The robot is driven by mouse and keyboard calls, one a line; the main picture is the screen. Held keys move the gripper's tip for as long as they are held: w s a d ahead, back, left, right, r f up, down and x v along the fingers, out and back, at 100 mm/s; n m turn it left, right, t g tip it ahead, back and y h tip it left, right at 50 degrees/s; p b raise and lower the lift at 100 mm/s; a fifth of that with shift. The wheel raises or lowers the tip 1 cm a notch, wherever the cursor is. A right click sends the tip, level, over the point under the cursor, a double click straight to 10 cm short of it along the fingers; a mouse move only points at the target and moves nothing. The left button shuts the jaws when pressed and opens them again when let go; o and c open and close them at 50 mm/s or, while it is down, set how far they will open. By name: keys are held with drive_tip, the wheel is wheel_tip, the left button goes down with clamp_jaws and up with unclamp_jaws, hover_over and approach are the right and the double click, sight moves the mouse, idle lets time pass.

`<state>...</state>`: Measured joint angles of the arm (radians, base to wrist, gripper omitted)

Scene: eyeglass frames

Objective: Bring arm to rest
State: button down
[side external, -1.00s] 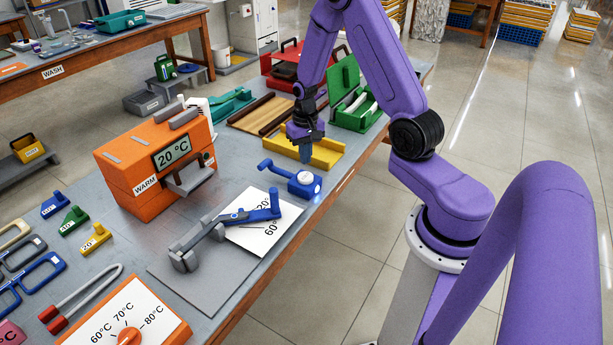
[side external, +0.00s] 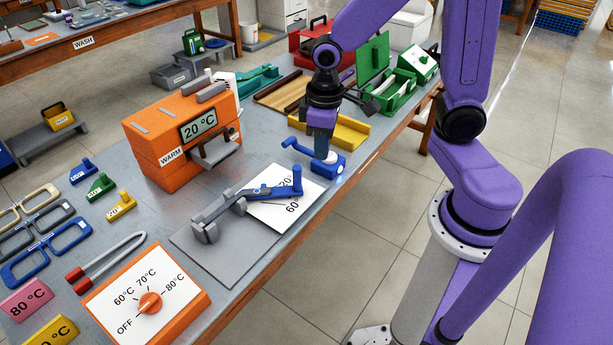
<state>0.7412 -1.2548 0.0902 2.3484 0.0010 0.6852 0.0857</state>
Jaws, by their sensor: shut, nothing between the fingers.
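My gripper (side external: 319,149) points down at the right-hand part of the workbench (side external: 262,110). It is shut and holds nothing. Its fingertips are just above or behind the small blue block with a handle and round dial (side external: 328,165); I cannot tell whether they touch it. The gripper partly covers the block and part of the yellow tray (side external: 350,134) behind it.
A blue and grey angled piece (side external: 250,197) lies across a grey plate and a white marked card (side external: 268,216). The orange warmer (side external: 165,160) reads 20 °C. Green boxes (side external: 395,97) stand behind the gripper. Open floor lies right of the bench.

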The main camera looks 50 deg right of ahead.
drive_tip(key=s+a+r+n, duration=0.1)
drive_tip(key=s+r+n, duration=0.1)
drive_tip(key=s+n, duration=0.2)
drive_tip(key=s+a+r+n, duration=0.1)
drive_tip(key=s+r+n, duration=0.2)
drive_tip(key=s, duration=0.8)
drive_tip(key=shift+s+n, duration=0.2)
drive_tip(key=shift+n, duration=0.2)
